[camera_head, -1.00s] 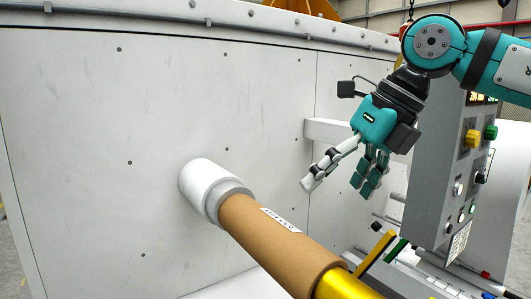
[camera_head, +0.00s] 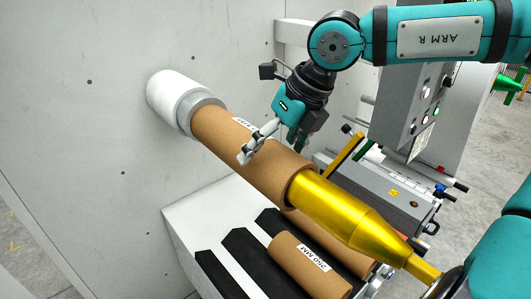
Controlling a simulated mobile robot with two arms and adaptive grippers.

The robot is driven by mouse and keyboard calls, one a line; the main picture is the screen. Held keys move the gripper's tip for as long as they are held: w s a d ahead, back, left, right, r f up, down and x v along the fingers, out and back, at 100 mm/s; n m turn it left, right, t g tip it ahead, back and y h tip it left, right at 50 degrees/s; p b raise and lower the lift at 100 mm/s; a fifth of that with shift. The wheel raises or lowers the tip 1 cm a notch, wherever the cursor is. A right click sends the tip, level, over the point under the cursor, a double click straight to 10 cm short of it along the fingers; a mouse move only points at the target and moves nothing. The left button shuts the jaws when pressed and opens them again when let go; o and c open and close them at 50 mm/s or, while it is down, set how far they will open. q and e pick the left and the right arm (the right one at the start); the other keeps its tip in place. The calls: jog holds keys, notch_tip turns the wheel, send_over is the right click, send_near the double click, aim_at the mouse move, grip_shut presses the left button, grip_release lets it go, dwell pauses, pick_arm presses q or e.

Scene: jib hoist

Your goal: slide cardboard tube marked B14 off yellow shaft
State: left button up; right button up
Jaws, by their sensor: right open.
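A brown cardboard tube (camera_head: 225,135) sits around the yellow shaft (camera_head: 345,215), which comes out of the tube's near end and tapers toward the lower right. The tube's far end meets a grey and white collar (camera_head: 180,98) on the pale wall. A white label on the tube is partly hidden by my right gripper, and I cannot read it. My right gripper (camera_head: 268,150) is open, with one pale finger over the upper side of the tube and the other finger beyond it. I cannot tell whether the fingers touch the tube. My left gripper is not in view.
Below the shaft, a white rack (camera_head: 185,215) with black strips (camera_head: 245,260) holds a short cardboard tube (camera_head: 300,268) labelled 250 MM and another tube partly hidden behind it. A grey control box (camera_head: 408,110) and a grey machine unit (camera_head: 385,195) stand right of the shaft.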

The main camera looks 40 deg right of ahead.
jog(key=shift+x, duration=1.15)
jog(key=shift+w+a+f, duration=0.1)
jog(key=shift+w+f, duration=0.15)
jog(key=shift+f, duration=0.3)
jog(key=shift+c, duration=1.8)
jog(key=c, duration=1.1)
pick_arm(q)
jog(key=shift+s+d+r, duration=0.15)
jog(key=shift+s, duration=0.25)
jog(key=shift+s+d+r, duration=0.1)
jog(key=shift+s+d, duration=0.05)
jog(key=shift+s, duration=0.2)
pick_arm(e)
jog(key=shift+o, duration=0.2)
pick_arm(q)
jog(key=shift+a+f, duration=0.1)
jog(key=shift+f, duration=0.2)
pick_arm(e)
jog(key=shift+w+r, duration=0.1)
jog(key=shift+r, duration=0.05)
